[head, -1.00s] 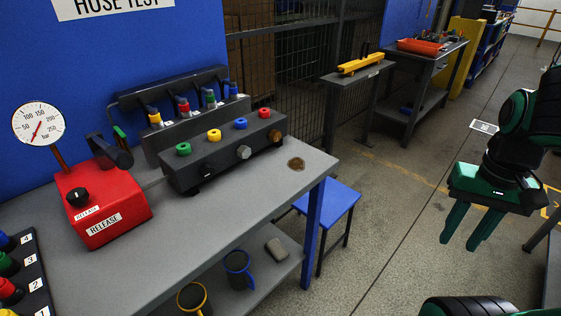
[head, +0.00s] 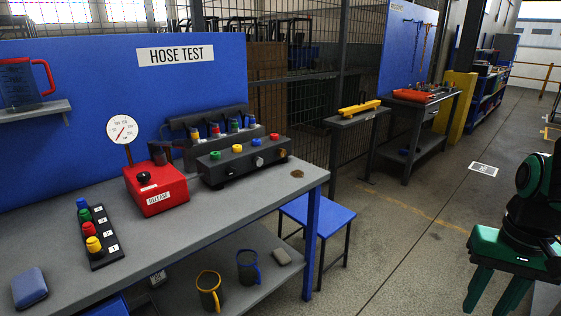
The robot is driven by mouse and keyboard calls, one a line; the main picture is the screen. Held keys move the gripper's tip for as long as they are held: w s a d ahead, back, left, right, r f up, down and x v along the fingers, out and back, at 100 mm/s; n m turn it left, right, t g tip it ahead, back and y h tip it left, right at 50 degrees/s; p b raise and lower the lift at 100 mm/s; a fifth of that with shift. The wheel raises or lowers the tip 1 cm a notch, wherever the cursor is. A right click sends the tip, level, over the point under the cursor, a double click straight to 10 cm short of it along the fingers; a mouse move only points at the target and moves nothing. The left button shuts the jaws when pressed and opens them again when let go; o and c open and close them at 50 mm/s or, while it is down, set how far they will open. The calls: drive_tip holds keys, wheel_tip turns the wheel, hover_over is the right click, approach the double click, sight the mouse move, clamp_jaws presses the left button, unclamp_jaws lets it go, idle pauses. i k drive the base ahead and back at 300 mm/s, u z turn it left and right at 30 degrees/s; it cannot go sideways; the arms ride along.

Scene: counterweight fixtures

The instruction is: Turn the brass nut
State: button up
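A dark manifold block (head: 240,165) stands on the grey bench. Its front carries three nuts: a small brownish, brass-like nut (head: 282,153) at the right end, a silver one (head: 258,161) in the middle and a black one (head: 230,170) at the left. Green, yellow, blue and red caps sit on its top. My gripper (head: 497,291) hangs at the lower right, over the floor and well away from the block. Its two green fingers point down, apart, with nothing seen between them; the tips run near the picture's bottom edge.
The bench (head: 190,215) also holds a red release box (head: 155,188), a gauge (head: 122,130) and a strip of coloured knobs (head: 95,235). A blue stool (head: 318,217) stands by the bench's right end. Open floor (head: 410,245) lies between bench and gripper.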

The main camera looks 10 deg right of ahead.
sight(282, 153)
drive_tip(key=u, duration=0.6)
drive_tip(key=i, duration=1)
drive_tip(key=z, duration=0.05)
